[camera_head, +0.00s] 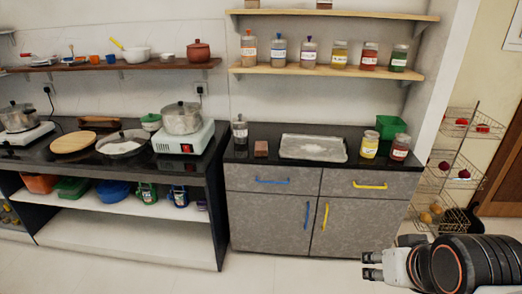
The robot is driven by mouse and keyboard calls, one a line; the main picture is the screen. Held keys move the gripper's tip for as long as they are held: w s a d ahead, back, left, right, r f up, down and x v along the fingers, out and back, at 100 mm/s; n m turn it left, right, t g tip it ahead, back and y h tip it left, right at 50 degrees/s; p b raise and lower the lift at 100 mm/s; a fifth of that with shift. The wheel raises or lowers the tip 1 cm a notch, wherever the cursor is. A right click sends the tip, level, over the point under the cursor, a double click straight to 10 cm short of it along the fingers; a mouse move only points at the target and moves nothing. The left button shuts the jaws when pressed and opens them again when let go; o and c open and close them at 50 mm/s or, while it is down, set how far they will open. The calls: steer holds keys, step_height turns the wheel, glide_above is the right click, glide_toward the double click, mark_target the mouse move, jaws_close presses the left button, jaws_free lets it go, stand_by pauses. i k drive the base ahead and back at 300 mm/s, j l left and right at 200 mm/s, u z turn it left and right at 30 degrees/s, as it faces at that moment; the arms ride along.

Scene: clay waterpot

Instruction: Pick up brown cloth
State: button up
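A small folded brown item (261,148), perhaps the brown cloth, lies on the dark countertop of the grey cabinet, left of a metal tray. It is too small to tell for sure that it is cloth. Another brown object (98,123) lies at the back of the left counter, behind a round wooden board; its material is unclear. My gripper (372,265) is at the lower right, in front of the cabinet and far from both. Its two fingertips point left with a gap between them, and nothing shows in the gap.
On the right counter stand a dark-lidded jar (240,130), a metal tray (313,148), a yellow jar (370,145), a red jar (400,148) and a green container (390,126). A wire basket rack (450,165) stands at right. The floor before the cabinet is clear.

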mark_target(260, 147)
steer(key=i+j+u, duration=0.1)
steer(key=i+j, duration=0.75)
steer(key=i+j+u, duration=0.15)
steer(key=i+j, duration=0.25)
steer(key=i, duration=0.15)
steer(key=i+j, duration=0.35)
steer(key=i, duration=0.15)
steer(key=i+j+u, duration=0.15)
steer(key=i+j, duration=0.2)
steer(key=i, duration=0.15)
steer(key=j+u, duration=0.2)
steer(key=i, duration=0.05)
